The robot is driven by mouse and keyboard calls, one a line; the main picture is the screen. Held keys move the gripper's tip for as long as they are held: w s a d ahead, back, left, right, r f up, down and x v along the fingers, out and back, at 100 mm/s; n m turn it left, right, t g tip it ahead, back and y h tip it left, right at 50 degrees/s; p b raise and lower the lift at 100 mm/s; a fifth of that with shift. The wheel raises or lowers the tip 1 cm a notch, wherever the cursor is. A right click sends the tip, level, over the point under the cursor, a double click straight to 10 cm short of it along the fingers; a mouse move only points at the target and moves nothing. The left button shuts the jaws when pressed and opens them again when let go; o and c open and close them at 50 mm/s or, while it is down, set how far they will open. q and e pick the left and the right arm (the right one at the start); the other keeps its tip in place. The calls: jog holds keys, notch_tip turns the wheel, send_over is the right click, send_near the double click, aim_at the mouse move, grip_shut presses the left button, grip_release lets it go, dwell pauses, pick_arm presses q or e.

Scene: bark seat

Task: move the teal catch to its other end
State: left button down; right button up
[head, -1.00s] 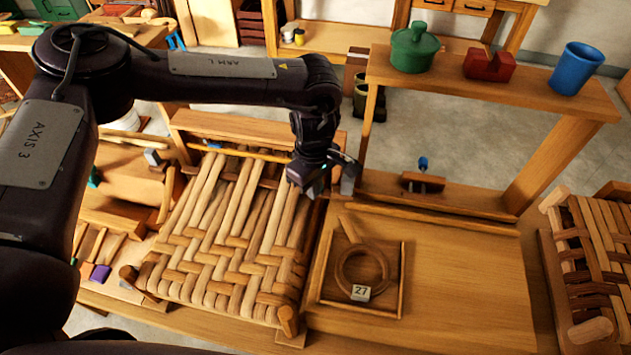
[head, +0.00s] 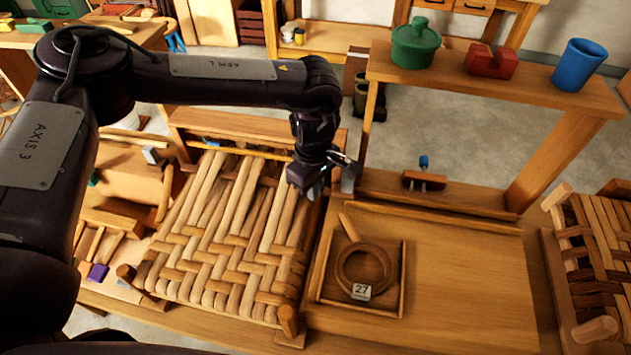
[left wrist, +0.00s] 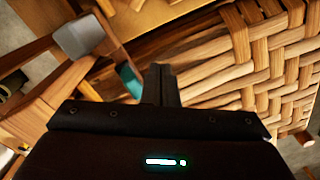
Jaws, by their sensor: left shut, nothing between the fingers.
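The teal catch (left wrist: 130,80) shows in the left wrist view as a small block beside a wooden rail, just left of my fingers. In the head view I cannot make it out; my left gripper seems to hide it. My left gripper (head: 308,190) is shut and empty at the far right corner of the woven seat (head: 225,240). Its closed fingers (left wrist: 162,83) stand right beside the catch in the left wrist view; whether they touch it I cannot tell. My right gripper is not in view.
A grey block (head: 350,177) stands just right of my gripper. A wooden tray (head: 330,299) with a ring and a "27" tag lies right of the seat. A raised shelf (head: 480,90) holds a green pot, red block and blue cup. The board's right part is clear.

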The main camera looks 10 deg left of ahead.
pick_arm(q)
jog(key=shift+f, duration=0.5)
jog(key=shift+w+b, duration=1.5)
jog(key=shift+w, duration=0.65)
jog(key=r+p, duration=0.2)
jog(key=s+r+p, duration=0.1)
jog(key=r+p, duration=0.1)
jog(key=r, duration=0.1)
jog(key=r+p, duration=0.2)
jog(key=r, duration=0.1)
jog(key=shift+s+r, duration=0.1)
jog(key=shift+s, duration=0.2)
